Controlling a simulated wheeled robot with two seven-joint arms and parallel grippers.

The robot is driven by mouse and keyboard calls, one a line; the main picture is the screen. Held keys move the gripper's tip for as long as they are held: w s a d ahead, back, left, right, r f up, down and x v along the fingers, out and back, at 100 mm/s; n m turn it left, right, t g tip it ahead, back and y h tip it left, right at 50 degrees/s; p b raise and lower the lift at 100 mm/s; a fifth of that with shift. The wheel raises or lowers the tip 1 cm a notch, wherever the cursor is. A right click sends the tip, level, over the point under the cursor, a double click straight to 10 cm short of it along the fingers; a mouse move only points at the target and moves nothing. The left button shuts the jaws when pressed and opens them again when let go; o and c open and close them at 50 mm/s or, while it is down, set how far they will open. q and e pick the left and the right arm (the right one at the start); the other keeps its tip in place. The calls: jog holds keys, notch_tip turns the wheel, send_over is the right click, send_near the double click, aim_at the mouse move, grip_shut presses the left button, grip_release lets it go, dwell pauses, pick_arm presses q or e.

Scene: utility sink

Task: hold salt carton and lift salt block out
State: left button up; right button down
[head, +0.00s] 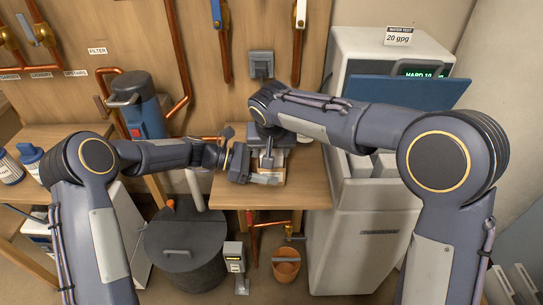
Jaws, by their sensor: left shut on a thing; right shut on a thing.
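The salt carton (279,174) stands on the small wooden shelf in the middle of the head view, mostly covered by my grippers. My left gripper (264,179) comes in from the left and is shut on the carton's side. My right gripper (267,160) points down from above over the carton and is shut on the salt block. The block itself is hidden behind the gripper and wrist, so I cannot tell how far it sits inside the carton.
The wooden shelf (312,190) has bare room around the carton. A white softener cabinet (365,235) with a raised blue lid (408,90) stands at right. Below are a dark lidded bin (185,262) and an orange bucket (286,268). A blue filter housing (143,115) and copper pipes line the wall.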

pick_arm(q)
jog(key=o, duration=0.9)
jog(key=shift+c, duration=0.2)
pick_arm(e)
notch_tip(320, 180, up, 10)
